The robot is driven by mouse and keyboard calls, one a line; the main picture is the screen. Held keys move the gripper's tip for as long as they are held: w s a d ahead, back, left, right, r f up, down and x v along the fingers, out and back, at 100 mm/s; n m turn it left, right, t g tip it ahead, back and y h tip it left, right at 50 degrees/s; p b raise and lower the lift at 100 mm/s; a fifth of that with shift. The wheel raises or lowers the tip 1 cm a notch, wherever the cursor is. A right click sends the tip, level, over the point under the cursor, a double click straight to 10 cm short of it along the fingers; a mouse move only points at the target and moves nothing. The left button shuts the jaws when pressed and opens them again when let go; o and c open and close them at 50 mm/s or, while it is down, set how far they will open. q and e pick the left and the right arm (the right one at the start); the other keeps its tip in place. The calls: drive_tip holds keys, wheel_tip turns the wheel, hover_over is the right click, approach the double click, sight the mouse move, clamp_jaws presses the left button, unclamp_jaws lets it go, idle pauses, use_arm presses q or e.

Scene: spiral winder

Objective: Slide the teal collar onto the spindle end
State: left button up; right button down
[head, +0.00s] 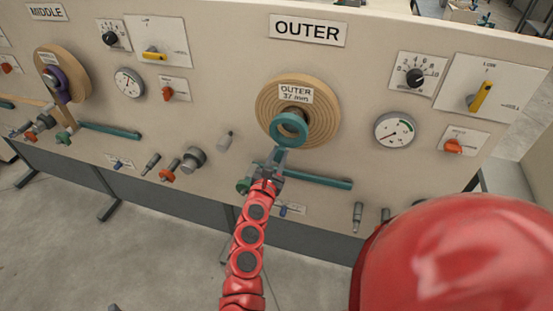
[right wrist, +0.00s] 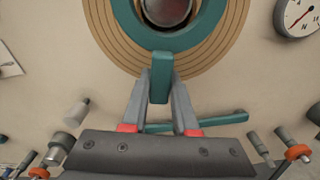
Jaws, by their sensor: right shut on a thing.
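The teal collar (head: 274,130) is a ring with a tab pointing down, in front of the wooden disc (head: 324,125) labelled "OUTER 37 mm". It also shows at the top of the right wrist view (right wrist: 167,40). The grey round spindle end (right wrist: 168,10) shows inside the ring's opening; I cannot tell whether the ring is around it or only in front of it. My right gripper (head: 279,155) is below the ring, shut on the collar's tab (right wrist: 160,75), with one finger on each side. My left gripper is not in view.
A teal bar (head: 318,178) runs along the panel just below and right of my right gripper. A gauge (head: 395,130), dials and switches sit to the right. A grey knob (head: 194,159) and fittings stick out at left. The middle spindle (head: 60,90) is far left.

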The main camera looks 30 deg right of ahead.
sight(287, 136)
drive_tip(key=x, duration=0.4)
drive_tip(key=p+x, duration=0.1)
drive_tip(key=x, duration=0.1)
drive_tip(key=shift+f, duration=0.25)
idle(0.3)
drive_tip(key=c, duration=0.6)
unclamp_jaws()
drive_tip(key=o, duration=0.5)
